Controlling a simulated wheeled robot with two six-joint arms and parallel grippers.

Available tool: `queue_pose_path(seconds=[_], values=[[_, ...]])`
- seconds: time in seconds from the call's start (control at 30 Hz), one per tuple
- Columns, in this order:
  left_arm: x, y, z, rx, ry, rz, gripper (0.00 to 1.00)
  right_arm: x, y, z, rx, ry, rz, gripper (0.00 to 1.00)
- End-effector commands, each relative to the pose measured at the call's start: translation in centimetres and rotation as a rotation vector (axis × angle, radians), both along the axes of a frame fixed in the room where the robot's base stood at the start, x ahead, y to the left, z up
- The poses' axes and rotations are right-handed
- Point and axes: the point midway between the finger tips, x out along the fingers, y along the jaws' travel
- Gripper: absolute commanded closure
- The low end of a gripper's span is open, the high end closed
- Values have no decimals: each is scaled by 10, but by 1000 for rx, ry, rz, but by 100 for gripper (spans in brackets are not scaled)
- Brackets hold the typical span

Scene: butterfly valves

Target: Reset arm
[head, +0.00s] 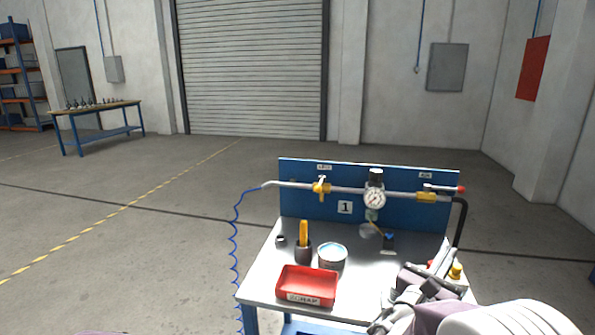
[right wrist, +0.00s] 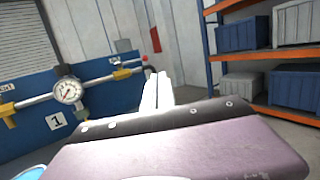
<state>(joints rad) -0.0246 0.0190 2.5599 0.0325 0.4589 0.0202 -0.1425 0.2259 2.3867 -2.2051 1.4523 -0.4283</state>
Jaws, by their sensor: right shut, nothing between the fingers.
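My right gripper (head: 447,258) is over the right side of the bench, coming in from the lower right, with its fingers together and empty. In the right wrist view the two pale fingers (right wrist: 157,92) stand side by side in front of the purple-grey gripper body. A blue panel (head: 300,208) at the back of the bench carries a pipe with a left yellow valve (head: 321,187), a round gauge (head: 375,199) and a right yellow valve (head: 426,197). The gripper is in front of and apart from these valves. My left gripper is out of view.
The grey bench (head: 262,286) holds a red scrap tray (head: 307,284), a round tin (head: 332,257), a dark cup (head: 303,254) with a yellow-handled tool, and a small yellow-capped bottle (head: 456,272) close by the gripper. A blue coiled hose (head: 234,237) hangs at the left.

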Motion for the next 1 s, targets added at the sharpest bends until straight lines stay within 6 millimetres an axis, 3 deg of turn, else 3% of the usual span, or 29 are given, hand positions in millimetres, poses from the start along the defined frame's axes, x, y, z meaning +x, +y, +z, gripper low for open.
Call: queue_pose_path(seconds=[0.1,0.27,0.47,0.63,0.73,0.83,0.9,1.0], values=[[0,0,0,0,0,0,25,-11,-15,11,9,-29,-41,100],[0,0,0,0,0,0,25,-39,-41,-4,99,-15,-165,100],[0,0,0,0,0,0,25,-86,-69,-46,302,9,-353,100],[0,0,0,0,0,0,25,-141,-76,-105,582,8,-564,100],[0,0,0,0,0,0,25,-183,-60,-152,829,-27,-733,100],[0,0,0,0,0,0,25,-220,-18,-204,1143,-120,-939,100],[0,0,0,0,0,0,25,-233,18,-230,1347,-213,-1073,100],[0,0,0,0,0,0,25,-236,66,-253,1585,-364,-1234,100]])
